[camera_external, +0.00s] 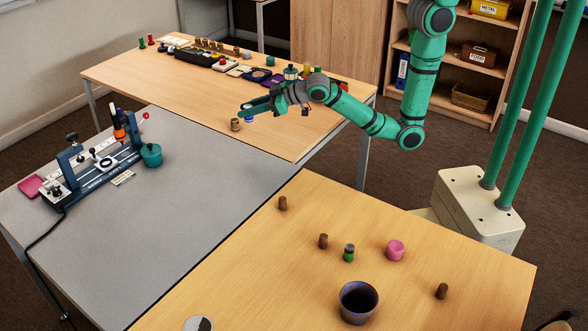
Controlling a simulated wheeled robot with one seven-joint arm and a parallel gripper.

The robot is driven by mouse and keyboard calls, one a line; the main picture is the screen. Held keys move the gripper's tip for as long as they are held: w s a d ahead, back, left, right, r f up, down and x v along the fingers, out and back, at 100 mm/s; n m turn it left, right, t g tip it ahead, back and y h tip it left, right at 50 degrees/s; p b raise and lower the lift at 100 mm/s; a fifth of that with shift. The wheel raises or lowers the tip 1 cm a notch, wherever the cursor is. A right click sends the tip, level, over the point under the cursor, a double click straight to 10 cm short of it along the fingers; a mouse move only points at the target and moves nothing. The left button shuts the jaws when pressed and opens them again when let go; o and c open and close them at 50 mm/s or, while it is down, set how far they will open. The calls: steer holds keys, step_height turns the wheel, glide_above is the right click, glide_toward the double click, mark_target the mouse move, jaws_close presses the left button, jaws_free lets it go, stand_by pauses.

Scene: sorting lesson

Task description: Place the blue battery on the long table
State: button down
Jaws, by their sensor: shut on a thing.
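My gripper (246,109) is over the near edge side of the long wooden table (165,95) at the back. It is shut on the blue battery (249,119), a small blue piece showing just below the fingers. Most of the battery is hidden by the gripper. I cannot tell whether its lower end touches the tabletop. A small brown cylinder (235,125) stands on the table just left of the battery, apparently apart from it.
The far half of the long table holds a dark tray (195,57) and many small items. A grey table (220,175) carries a blue fixture (100,160) and a green pot (151,155). A front wooden table (300,275) holds a dark bowl (358,302) and a pink cup (396,250).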

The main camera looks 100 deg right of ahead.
steer(key=s+d+f+m+g+h, duration=0.1)
steer(key=s+d, duration=0.3)
steer(key=d, duration=0.6)
steer(key=s+d+m+h, duration=0.15)
steer(key=s+d, duration=0.25)
steer(key=d, duration=0.7)
steer(key=s+d+f+m+g+h, duration=0.15)
steer(key=s+d, duration=0.25)
steer(key=d, duration=0.6)
steer(key=s+d+r+m+g+h, duration=0.1)
steer(key=s+d+m, duration=0.1)
steer(key=s+d, duration=1)
steer(key=s+d+r+m+g+h, duration=0.15)
steer(key=s+d, duration=0.55)
steer(key=s, duration=1)
steer(key=shift+t+y, duration=0.3)
steer(key=shift+y, duration=0.05)
steer(key=shift+a+f, duration=0.15)
steer(key=shift+f, duration=2.75)
steer(key=shift+a+f, duration=0.15)
steer(key=shift+f, duration=2.7)
steer(key=shift+f, duration=0.4)
steer(key=c, duration=1.4)
jaws_free()
steer(key=shift+o, duration=0.2)
